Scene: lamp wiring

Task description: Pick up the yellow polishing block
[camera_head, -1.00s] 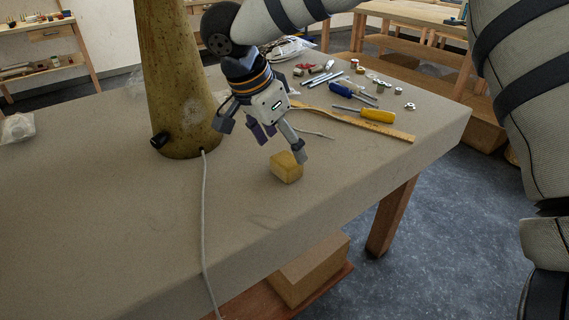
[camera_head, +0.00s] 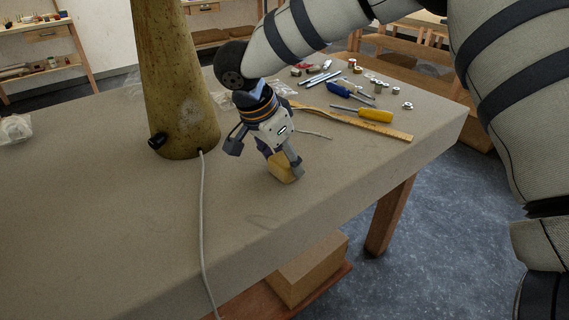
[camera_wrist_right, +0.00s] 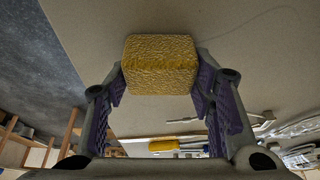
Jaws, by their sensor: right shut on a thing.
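The yellow polishing block (camera_head: 281,169) is on the table top, partly hidden behind my right gripper in the head view. My right gripper (camera_head: 283,174) reaches down to it with one finger on each side. In the right wrist view the block (camera_wrist_right: 160,62) sits between the two purple-padded fingers of the gripper (camera_wrist_right: 158,80), which are shut on its sides. I cannot tell whether the block's underside touches the table. My left gripper is not in view.
A rusty lamp base (camera_head: 178,100) with a grey cord (camera_head: 203,230) stands left of the gripper. A wooden ruler (camera_head: 350,121), a yellow screwdriver (camera_head: 376,115), a blue screwdriver (camera_head: 340,90) and small metal parts lie behind to the right.

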